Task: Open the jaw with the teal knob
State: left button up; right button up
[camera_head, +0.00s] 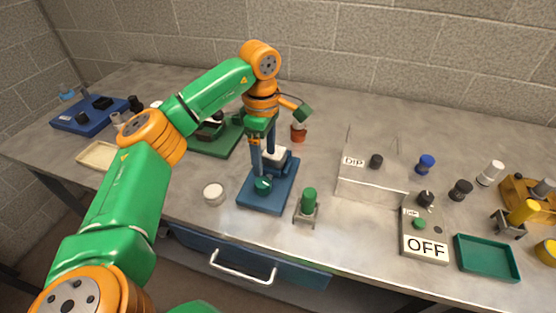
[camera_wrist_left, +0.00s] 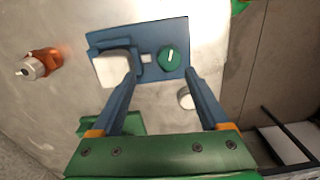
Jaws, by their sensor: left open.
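The teal knob (camera_head: 263,185) sits at the front of a blue base plate (camera_head: 258,203) on the table. In the left wrist view the round knob (camera_wrist_left: 169,58) shows a short white mark on top. A white block (camera_wrist_left: 112,68) stands on the same blue plate (camera_wrist_left: 178,28), with a small pale square between block and knob. My left gripper (camera_head: 263,150) points down above the plate, open and empty. In the left wrist view its two blue fingers (camera_wrist_left: 162,76) are spread, with the knob showing between them. I cannot tell any contact. My right gripper is not in view.
A green knob on a metal stand (camera_head: 308,203) is just right of the plate, and a white puck (camera_head: 213,194) is left of it. An orange jar (camera_head: 298,132) stands behind. A clear DIP box (camera_head: 365,190) and an OFF panel (camera_head: 426,248) are farther right.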

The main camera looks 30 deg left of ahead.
aim_at(262, 182)
pick_arm(q)
jog(key=f, duration=0.2)
jog(key=s+f+p, duration=0.1)
jog(key=f, duration=0.1)
jog(key=s+f, duration=0.1)
jog(key=shift+s+f+p, duration=0.1)
jog(key=shift+f+p, duration=0.2)
jog(key=shift+f, duration=0.1)
jog(key=shift+w+f, duration=0.35)
jog(key=shift+w, duration=0.05)
jog(key=shift+s+r, duration=0.1)
jog(key=shift+s, duration=0.05)
jog(key=c, duration=0.7)
grip_shut()
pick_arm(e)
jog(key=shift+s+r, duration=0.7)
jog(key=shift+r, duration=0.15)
